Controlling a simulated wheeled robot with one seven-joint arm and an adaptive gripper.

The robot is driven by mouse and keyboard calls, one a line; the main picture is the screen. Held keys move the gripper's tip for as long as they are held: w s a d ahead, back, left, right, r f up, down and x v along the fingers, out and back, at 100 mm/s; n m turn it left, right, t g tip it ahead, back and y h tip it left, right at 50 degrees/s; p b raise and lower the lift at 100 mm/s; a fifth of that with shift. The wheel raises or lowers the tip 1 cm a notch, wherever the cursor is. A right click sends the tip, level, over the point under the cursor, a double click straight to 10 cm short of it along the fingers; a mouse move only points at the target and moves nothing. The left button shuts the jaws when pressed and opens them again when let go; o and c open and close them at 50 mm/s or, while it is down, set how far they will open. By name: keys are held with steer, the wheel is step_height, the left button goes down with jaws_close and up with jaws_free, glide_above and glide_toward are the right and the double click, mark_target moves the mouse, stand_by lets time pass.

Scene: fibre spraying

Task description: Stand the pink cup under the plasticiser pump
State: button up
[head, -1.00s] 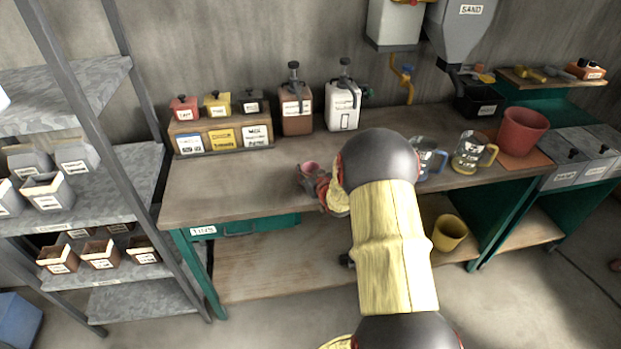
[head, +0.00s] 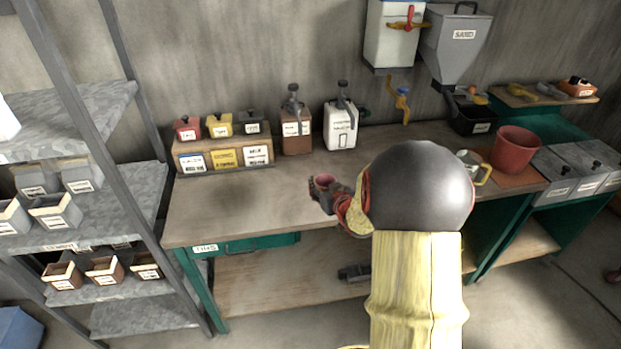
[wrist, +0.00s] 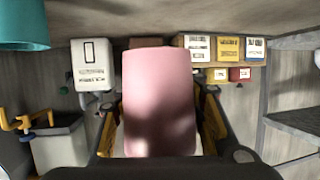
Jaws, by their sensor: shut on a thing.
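The pink cup (head: 325,181) is upright in my gripper (head: 327,193), over the front part of the bench. In the wrist view, which is upside down, the cup (wrist: 158,100) fills the middle between the yellow fingers (wrist: 160,118), which are shut on it. A brown pump container (head: 296,130) and a white pump container (head: 340,126) stand at the back of the bench, beyond the cup and apart from it. Their labels are too small to read, so I cannot tell which holds plasticiser. The white one also shows in the wrist view (wrist: 91,65); the cup mostly hides the brown one.
Labelled bins on a wooden stand (head: 222,156) are at back left. A glass jug (head: 478,168) and a red bucket (head: 514,150) stand at right. A wall tank with a yellow tap (head: 402,100) hangs behind. The left bench top (head: 230,205) is clear. My arm hides some of the bench.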

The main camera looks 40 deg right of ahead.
mark_target(332, 180)
steer(key=v, duration=0.2)
steer(key=p+v, duration=0.1)
steer(key=v, duration=0.2)
steer(key=shift+d+r, duration=0.2)
steer(key=shift+r, duration=0.1)
steer(key=shift+s+d+r+m+h, duration=0.1)
steer(key=shift+d+r+m+h, duration=0.2)
steer(key=shift+d+r, duration=0.55)
steer(key=shift+d+f+g+h, duration=0.1)
steer(key=shift+d+g+h, duration=0.2)
steer(key=w+a+f+n+y, duration=0.1)
steer(key=w+a+f, duration=0.2)
steer(key=w+a, duration=0.35)
steer(key=w+a+f+y, duration=0.1)
steer(key=w+a+f, duration=0.2)
steer(key=a, duration=0.6)
steer(key=w+a+f+n+t+y, duration=0.1)
steer(key=a+f+n+y, duration=0.15)
steer(key=a, duration=0.75)
steer(key=w+a+f+n+y, duration=0.1)
steer(key=a+f, duration=0.2)
steer(key=a, duration=0.7)
steer(key=shift+y, duration=0.25)
steer(key=s+f, duration=0.1)
steer(key=f, duration=0.1)
steer(key=s+f, duration=0.4)
steer(key=shift+s+a+f, duration=0.25)
steer(key=shift+a+f, duration=0.05)
steer(key=shift+f, duration=0.1)
